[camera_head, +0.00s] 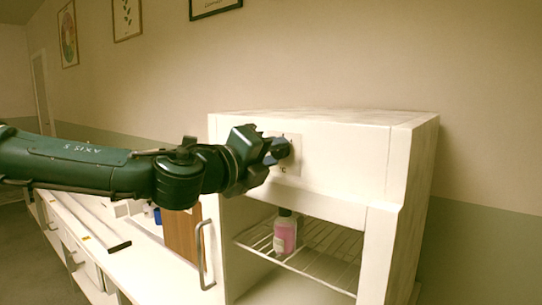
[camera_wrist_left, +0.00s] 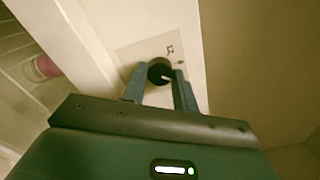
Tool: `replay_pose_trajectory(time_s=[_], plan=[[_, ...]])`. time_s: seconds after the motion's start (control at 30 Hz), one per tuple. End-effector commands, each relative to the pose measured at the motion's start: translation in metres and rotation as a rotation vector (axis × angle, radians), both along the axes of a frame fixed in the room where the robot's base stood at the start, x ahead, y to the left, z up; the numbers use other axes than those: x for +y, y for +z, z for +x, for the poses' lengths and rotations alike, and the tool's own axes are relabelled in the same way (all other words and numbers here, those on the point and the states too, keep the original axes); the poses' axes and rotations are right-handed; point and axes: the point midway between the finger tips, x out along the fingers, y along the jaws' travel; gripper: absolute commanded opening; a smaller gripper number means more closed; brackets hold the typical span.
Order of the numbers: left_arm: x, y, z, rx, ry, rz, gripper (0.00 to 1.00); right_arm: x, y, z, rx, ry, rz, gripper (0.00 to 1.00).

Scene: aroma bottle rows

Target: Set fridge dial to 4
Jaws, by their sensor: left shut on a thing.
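The white fridge (camera_head: 345,150) stands on the counter with its lower compartment open to view. Its dial is a dark round knob (camera_wrist_left: 160,71) on a pale plate (camera_wrist_left: 140,50) on the upper front panel. My left gripper (camera_head: 281,150) reaches in from the left and is shut on the dial. In the left wrist view its two fingers (camera_wrist_left: 160,90) sit on either side of the knob. A light pointer mark shows on the knob, but the numbers on the plate are too small to read. My right gripper is not in view.
A bottle with pink liquid (camera_head: 285,232) stands on the wire shelf (camera_head: 325,255) inside the fridge. A door handle (camera_head: 204,255) and a brown board (camera_head: 183,235) are below my left arm. The white counter (camera_head: 150,270) runs to the left. Framed pictures hang on the wall.

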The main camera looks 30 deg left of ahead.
Motion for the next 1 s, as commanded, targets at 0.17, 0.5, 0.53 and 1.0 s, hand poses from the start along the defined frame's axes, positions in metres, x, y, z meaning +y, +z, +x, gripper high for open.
replay_pose_trajectory(time_s=[0.17,0.5,0.53,1.0], plan=[[-0.0002,-0.0006,-0.0001,-0.004,-0.001,0.052,0.06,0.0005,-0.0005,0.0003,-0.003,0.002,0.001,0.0],[-0.0003,-0.0003,-0.0001,-0.005,-0.001,0.076,0.06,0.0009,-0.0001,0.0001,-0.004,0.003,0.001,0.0],[-0.0003,-0.0003,-0.0001,-0.005,-0.001,0.076,0.06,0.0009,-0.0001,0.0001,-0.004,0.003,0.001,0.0],[-0.0002,-0.0002,0.0,-0.005,-0.001,0.073,0.5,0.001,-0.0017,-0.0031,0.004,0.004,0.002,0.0]])
